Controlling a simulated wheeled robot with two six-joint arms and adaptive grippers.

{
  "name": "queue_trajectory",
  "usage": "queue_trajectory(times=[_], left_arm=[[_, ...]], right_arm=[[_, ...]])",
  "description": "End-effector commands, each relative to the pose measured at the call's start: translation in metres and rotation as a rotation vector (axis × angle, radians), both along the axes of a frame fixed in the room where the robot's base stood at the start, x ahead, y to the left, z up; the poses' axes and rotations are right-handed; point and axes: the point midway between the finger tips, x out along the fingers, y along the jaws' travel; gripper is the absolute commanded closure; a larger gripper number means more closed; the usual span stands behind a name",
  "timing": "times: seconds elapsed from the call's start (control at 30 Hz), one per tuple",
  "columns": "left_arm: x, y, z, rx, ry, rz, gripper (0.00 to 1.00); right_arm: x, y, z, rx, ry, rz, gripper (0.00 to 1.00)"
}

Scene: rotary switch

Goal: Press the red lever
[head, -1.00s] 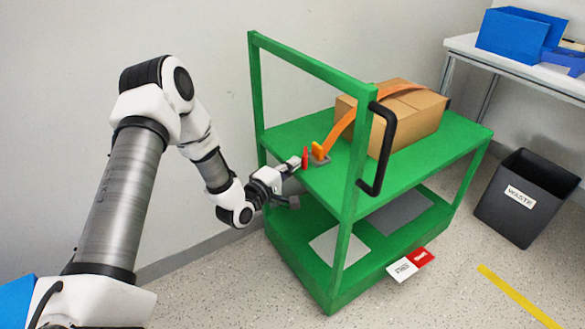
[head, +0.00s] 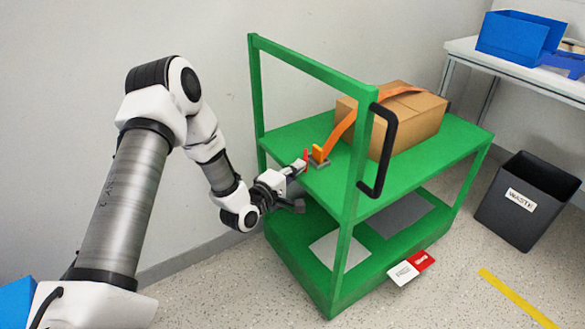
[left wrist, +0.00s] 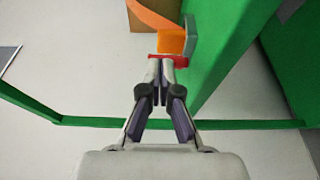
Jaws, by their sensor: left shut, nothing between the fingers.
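The red lever (head: 306,154) stands at the near left edge of the green cart's upper shelf, beside an orange buckle piece (head: 318,153) on a small grey base. My left gripper (head: 301,166) is shut and empty, with its tips right at the lever and covering its lower part. In the left wrist view the closed fingertips (left wrist: 161,68) overlap the red lever (left wrist: 178,61), which shows as a thin red strip just beyond them. I cannot tell for sure whether they touch. The orange buckle piece (left wrist: 171,42) lies just past it. My right gripper is not in view.
An orange strap (head: 341,128) runs from the buckle over a cardboard box (head: 418,120) on the green cart (head: 290,137). A black handle (head: 388,150) is on the cart's near post. A waste bin (head: 530,205) and a table with blue boxes stand at right.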

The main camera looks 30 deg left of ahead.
Motion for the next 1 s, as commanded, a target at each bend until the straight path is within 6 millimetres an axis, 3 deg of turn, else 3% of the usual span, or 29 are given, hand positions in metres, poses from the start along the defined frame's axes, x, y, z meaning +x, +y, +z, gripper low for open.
queue_trajectory(times=[0.47,1.0], left_arm=[[0.008,-0.018,-0.002,0.002,-0.001,-0.002,1.00],[0.036,-0.051,-0.001,0.002,-0.001,-0.001,1.00]], right_arm=[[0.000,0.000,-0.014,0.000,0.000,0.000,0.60],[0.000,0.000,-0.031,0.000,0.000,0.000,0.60]])
